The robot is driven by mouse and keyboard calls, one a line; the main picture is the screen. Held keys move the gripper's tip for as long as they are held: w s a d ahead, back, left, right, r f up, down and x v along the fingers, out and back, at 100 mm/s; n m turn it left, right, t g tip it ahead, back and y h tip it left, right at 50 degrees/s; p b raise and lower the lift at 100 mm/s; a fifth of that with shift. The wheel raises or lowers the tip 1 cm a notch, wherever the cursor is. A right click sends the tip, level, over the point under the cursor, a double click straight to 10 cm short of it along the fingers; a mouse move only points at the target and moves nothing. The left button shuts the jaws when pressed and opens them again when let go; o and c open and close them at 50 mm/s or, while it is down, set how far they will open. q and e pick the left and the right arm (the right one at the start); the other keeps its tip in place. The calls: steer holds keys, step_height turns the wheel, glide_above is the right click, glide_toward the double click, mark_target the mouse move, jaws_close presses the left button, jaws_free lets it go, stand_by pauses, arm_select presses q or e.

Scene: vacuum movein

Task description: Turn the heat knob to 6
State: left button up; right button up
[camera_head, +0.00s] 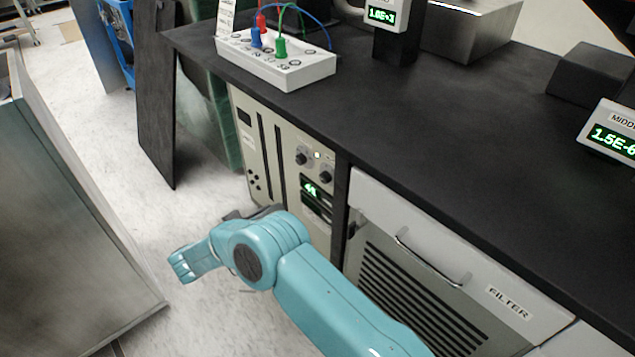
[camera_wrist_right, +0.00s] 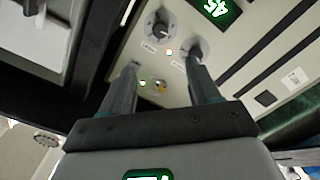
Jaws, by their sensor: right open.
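The light grey control panel (camera_head: 290,130) under the black counter has two dark round knobs, an upper one (camera_head: 302,155) and a lower one (camera_head: 326,177). The right wrist view shows both, one knob (camera_wrist_right: 160,28) farther off and one (camera_wrist_right: 190,50) by a fingertip. Their labels are too small to read, so I cannot tell which is the heat knob. My right gripper (camera_wrist_right: 161,66) is open and empty, fingers pointing at the panel. One fingertip overlaps the nearer knob; contact is unclear. In the head view, my teal right arm mostly hides this gripper. My left gripper is out of view.
A green lit display (camera_head: 310,190) sits below the knobs. A handled filter drawer (camera_head: 430,260) is at the right. A white box with coloured cables (camera_head: 280,65) stands on the counter. A grey metal cabinet (camera_head: 60,220) is at the left, with open floor between.

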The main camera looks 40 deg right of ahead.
mark_target(322, 179)
steer(key=d+b, duration=0.1)
steer(key=d, duration=0.4)
steer(key=d+b, duration=0.1)
steer(key=d, duration=0.3)
steer(key=w+d+b, duration=0.1)
steer(key=d+b, duration=0.1)
steer(key=d, duration=0.3)
steer(key=shift+w+d+f, duration=0.1)
steer(key=shift+d+f, duration=0.05)
steer(key=shift+d, duration=0.2)
steer(key=shift+w+d, duration=0.1)
steer(key=shift+d, duration=0.55)
steer(key=c, duration=1)
